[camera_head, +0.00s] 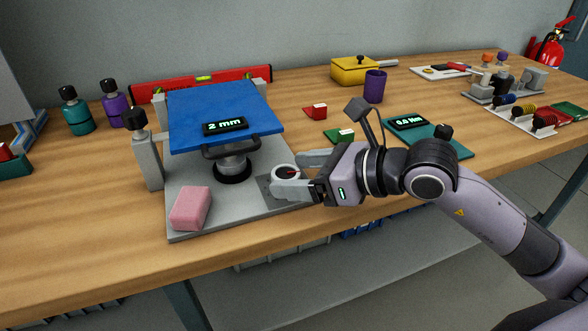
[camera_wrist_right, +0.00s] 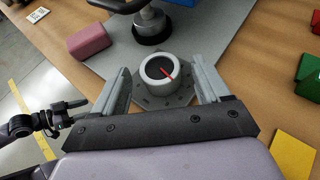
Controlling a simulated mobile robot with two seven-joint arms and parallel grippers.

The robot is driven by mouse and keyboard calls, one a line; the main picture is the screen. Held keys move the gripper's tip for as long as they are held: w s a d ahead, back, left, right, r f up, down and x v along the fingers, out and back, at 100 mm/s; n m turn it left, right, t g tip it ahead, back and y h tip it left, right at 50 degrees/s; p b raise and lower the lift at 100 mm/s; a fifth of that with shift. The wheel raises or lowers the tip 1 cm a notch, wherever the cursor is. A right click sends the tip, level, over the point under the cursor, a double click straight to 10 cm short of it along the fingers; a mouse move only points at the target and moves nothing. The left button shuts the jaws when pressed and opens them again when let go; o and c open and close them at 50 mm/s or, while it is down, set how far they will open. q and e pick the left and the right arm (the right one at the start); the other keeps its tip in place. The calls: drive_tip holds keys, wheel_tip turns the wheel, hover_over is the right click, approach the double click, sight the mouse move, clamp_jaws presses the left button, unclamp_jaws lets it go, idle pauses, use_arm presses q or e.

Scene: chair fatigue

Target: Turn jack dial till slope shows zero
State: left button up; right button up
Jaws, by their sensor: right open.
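The jack dial (camera_head: 285,173) is a white round knob with a dark top and a red pointer, on the grey base plate's (camera_head: 178,222) right corner. It also shows in the right wrist view (camera_wrist_right: 158,74), its pointer toward the lower right there. My right gripper (camera_head: 289,174) is open, with one finger on each side of the dial; I cannot tell whether they touch it. In the right wrist view, gaps show between the fingers (camera_wrist_right: 162,90) and the dial. The slope display (camera_head: 225,126) on the blue seat plate (camera_head: 215,103) reads 2 mm.
A pink block (camera_head: 190,208) lies on the base plate, left of the dial. A black-topped post (camera_head: 145,150) stands at the plate's left. Red (camera_head: 315,112) and green (camera_head: 339,136) blocks and a teal torque display pad (camera_head: 440,139) lie near my right arm.

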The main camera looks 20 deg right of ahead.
drive_tip(key=shift+w+a+f, duration=0.25)
drive_tip(key=shift+w+a, duration=0.15)
drive_tip(key=c, duration=1.1)
drive_tip(key=shift+o, duration=0.2)
